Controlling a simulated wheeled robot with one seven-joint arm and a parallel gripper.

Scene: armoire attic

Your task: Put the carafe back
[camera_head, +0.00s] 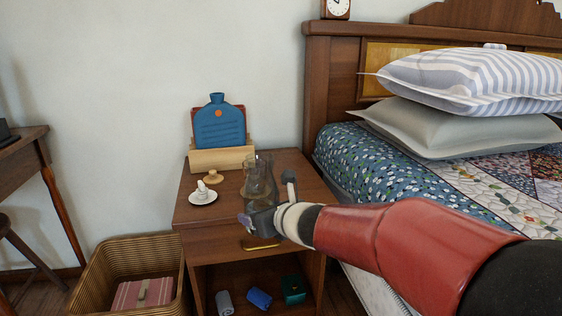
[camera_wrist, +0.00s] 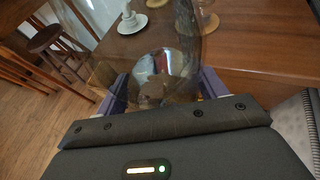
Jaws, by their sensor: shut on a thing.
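In the wrist view the glass carafe (camera_wrist: 150,70) fills the space between the fingers. My gripper (camera_head: 262,215) reaches in from the right and is shut on the carafe's lower part. In the wrist view the two purple-grey fingers of my gripper (camera_wrist: 160,92) lie on either side of the glass. I cannot tell whether the carafe's base touches the nightstand (camera_head: 192,212).
A white saucer with a small white piece (camera_head: 203,196) and a round wooden stand (camera_head: 213,177) are on the nightstand's left. A blue bottle-shaped item (camera_head: 219,125) stands in the wooden holder (camera_head: 220,159) behind. A wicker basket (camera_head: 98,275) is at lower left, the bed (camera_head: 345,150) at right.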

